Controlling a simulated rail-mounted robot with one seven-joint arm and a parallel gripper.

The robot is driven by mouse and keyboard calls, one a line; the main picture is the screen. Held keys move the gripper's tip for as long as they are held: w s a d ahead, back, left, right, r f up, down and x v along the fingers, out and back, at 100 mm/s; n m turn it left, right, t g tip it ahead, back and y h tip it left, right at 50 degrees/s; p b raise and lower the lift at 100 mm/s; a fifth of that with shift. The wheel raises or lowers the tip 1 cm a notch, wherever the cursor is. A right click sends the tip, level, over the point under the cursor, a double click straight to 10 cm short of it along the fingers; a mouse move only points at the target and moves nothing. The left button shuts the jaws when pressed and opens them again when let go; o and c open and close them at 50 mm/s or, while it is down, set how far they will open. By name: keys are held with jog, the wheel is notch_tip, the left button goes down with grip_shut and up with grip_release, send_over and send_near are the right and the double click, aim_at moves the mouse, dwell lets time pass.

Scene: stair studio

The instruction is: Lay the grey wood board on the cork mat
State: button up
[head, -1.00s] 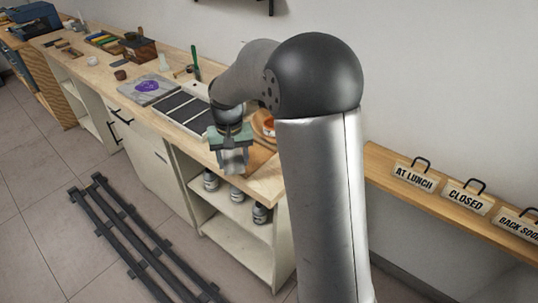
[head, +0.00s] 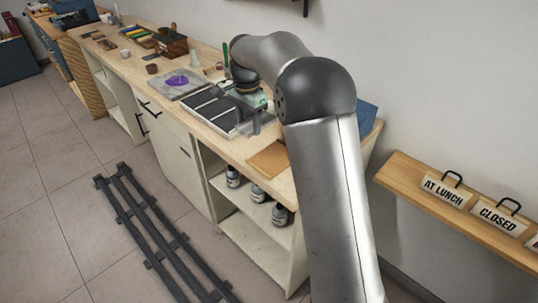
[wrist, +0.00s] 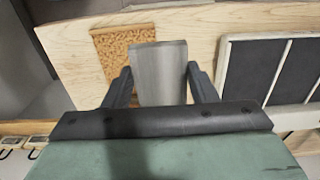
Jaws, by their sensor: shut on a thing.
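The grey wood board (wrist: 158,75) is held between the two dark fingers of my gripper (wrist: 161,86) in the wrist view. In the head view my gripper (head: 254,118) is over the bench, between the black-panelled tray and the cork mat, with the board (head: 256,126) small below it. The cork mat (head: 267,160) lies flat near the bench's front edge, partly hidden by my arm. In the wrist view the board covers part of the mat (wrist: 122,45). The board appears above the bench; I cannot tell its exact height.
The tray with dark panels (head: 213,108) lies left of my gripper. A grey slab with a purple patch (head: 179,84) is farther left. A blue object (head: 367,116) stands behind my arm. Several bottles (head: 257,193) sit on the shelf below.

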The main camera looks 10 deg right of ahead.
send_over(268, 162)
notch_tip(268, 162, down, 7)
jog(key=shift+d+r+p, duration=0.1)
jog(key=shift+p, duration=0.2)
jog(key=shift+f, duration=1.4)
jog(key=shift+f, duration=0.15)
jog(key=shift+f, duration=0.15)
jog(key=o, duration=1)
